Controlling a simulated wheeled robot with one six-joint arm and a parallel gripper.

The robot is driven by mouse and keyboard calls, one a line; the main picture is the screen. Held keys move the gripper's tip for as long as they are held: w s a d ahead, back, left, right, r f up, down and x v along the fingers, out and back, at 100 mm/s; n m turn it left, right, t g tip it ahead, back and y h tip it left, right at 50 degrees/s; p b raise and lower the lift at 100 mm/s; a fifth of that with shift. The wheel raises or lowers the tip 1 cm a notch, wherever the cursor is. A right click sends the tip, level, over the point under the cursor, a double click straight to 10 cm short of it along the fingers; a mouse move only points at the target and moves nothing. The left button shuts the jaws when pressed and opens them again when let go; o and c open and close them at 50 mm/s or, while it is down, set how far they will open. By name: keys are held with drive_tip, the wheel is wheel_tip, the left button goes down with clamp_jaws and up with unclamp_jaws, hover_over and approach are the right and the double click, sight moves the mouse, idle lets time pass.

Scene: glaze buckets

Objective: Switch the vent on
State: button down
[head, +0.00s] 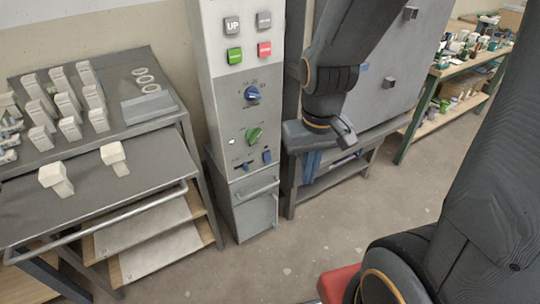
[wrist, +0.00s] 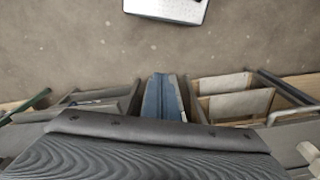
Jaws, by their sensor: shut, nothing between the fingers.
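A tall light-grey control column (head: 213,110) stands left of my arm in the head view. Its face has a grey UP button (head: 232,26), another grey button (head: 264,20), a green button (head: 234,56) and a red button (head: 265,49). Below are a blue knob (head: 252,93), a green knob (head: 254,134), a small white lamp (head: 231,141), a small dark-blue slider or lever (head: 246,167) and a blue switch (head: 267,156). Most labels are too small to read; which control is the vent's I cannot tell. My gripper (head: 346,136) is shut and empty, right of the column, apart from its controls.
A grey workbench (head: 60,205) with pale sample blocks and a front rail stands left of the column. A grey cabinet on a stand (head: 385,75) is behind my arm. A green-framed shelf (head: 440,75) stands far right.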

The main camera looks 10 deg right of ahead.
drive_tip(key=shift+s, duration=0.1)
drive_tip(key=w+d+f+n+t+y+b, duration=0.1)
drive_tip(key=w+f+n+t+b, duration=0.3)
drive_tip(key=w+f+n, duration=0.6)
drive_tip(key=w+d+f+n+t+y+b, duration=0.1)
drive_tip(key=w+d+f+n+t+b, duration=0.1)
drive_tip(key=w+f+n+b, duration=0.7)
drive_tip(key=w+f+n+t, duration=0.1)
drive_tip(key=w+f+n, duration=0.1)
drive_tip(key=w, duration=0.4)
drive_tip(key=shift+w+d+n+t+y+b, duration=0.25)
drive_tip(key=shift+d+n+t+y+b, duration=0.05)
drive_tip(key=shift+t+y, duration=0.1)
drive_tip(key=shift+f, duration=0.15)
approach(268, 161)
wheel_tip(268, 161, down, 4)
drive_tip(key=shift+w+a+f, duration=0.1)
drive_tip(key=shift+w+a, duration=0.15)
drive_tip(key=shift+w, duration=0.75)
drive_tip(key=shift+w+a, duration=0.3)
drive_tip(key=shift+w, duration=0.7)
